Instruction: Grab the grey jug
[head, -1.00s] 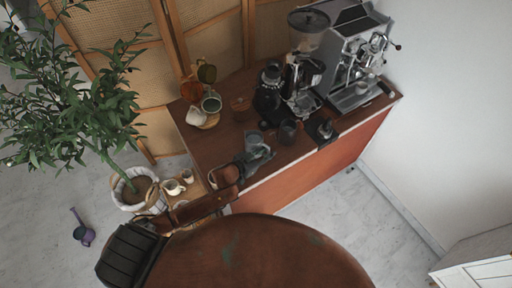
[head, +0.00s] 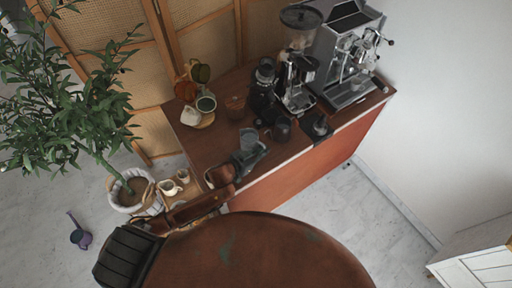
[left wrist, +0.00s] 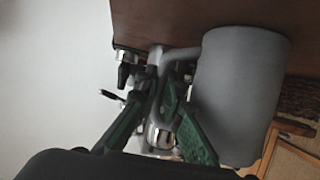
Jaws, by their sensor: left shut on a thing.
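The grey jug (head: 250,138) is on the near side of the coffee cart's top in the head view. My left gripper (head: 252,154) is right beside it on its near side. In the left wrist view the grey jug (left wrist: 240,90) fills the right half, with its handle to the left. My left gripper's green fingers (left wrist: 170,95) are at that handle and shut on it. Part of the handle is hidden by the fingers. I cannot tell whether the jug's base touches the cart top. My right gripper is not in view.
A dark jug (head: 281,130), a black grinder (head: 263,92) and an espresso machine (head: 349,58) stand to the right on the cart. A small lower shelf with a cream pitcher (head: 169,188) is beside the cart.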

